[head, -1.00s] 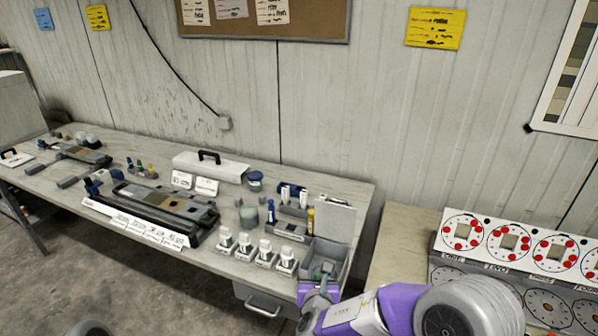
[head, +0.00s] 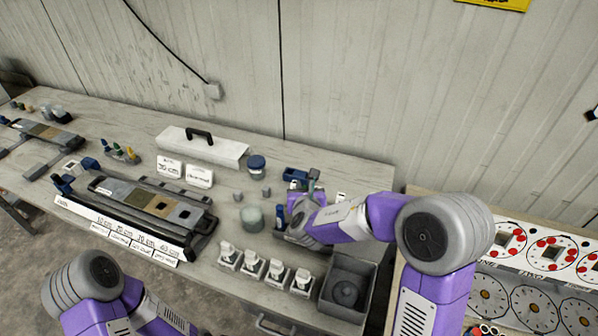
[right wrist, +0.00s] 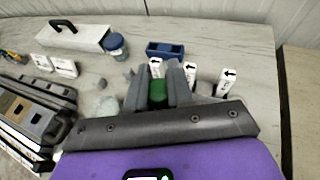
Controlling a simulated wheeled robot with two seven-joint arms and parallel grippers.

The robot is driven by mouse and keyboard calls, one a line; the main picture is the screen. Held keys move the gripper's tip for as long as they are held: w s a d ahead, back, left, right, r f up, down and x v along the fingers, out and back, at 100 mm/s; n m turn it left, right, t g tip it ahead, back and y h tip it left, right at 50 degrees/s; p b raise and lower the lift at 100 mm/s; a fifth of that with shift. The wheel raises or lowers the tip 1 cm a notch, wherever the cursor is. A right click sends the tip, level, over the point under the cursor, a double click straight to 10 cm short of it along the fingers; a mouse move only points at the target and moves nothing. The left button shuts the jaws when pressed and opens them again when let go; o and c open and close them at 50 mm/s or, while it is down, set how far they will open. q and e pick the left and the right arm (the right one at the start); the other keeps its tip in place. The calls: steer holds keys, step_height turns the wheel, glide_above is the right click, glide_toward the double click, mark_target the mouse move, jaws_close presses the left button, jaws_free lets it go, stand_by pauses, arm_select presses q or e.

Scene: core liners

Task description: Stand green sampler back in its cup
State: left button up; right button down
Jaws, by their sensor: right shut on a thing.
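My right gripper (head: 306,188) is over the back right part of the bench. In the right wrist view the gripper (right wrist: 158,88) is shut on the green sampler (right wrist: 158,92). Only its green end shows between the grey fingers; the rest is hidden. I cannot tell whether it touches anything below. White cards with black arrows (right wrist: 229,77) stand beyond and to the right of the fingers. I cannot make out the sampler's cup, and the gripper hides that part of the bench. My left gripper is out of view.
A blue-lidded jar (head: 257,165) and a white case (head: 225,151) lie farther left. White-capped bottles (head: 253,262) line the front edge beside a grey bin (head: 368,276). Core trays (head: 140,205) fill the left.

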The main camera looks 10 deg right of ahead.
steer(key=shift+s+f, duration=0.3)
steer(key=shift+s, duration=0.1)
steer(key=shift+f+b, duration=0.2)
steer(key=shift+b, duration=0.15)
steer(key=shift+w+f+b, duration=0.1)
steer(key=shift+f+b, duration=1.1)
steer(key=shift+f, duration=0.9)
steer(key=shift+f+b, duration=0.7)
steer(key=shift+f, duration=1.05)
steer(key=shift+f+b, duration=0.85)
steer(key=shift+b, duration=0.35)
steer(key=c, duration=0.9)
jaws_free()
steer(key=shift+r, duration=0.1)
